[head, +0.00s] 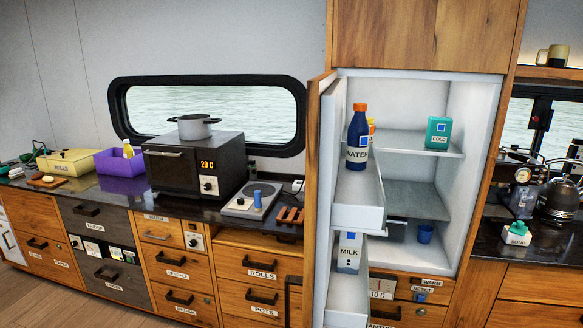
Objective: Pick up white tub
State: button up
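A small white tub (516,236) marked "SOUP" with a green top stands on the dark counter at the right. It is upright, near the counter's front edge, and nothing covers it. No other white tub is clear to me in this view. My gripper is not in view.
A fridge (463,177) stands open in the middle, holding a water bottle (357,137), a milk carton (348,252) and a teal box (438,132). A kettle (559,198) stands behind the tub. A black oven (194,164) with a pot (194,126) is at the left.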

aim_at(509, 238)
jog(key=i+z, duration=0.1)
jog(key=k+j, duration=0.15)
jog(key=j, duration=0.25)
jog(key=l, duration=0.15)
jog(key=z, duration=1.25)
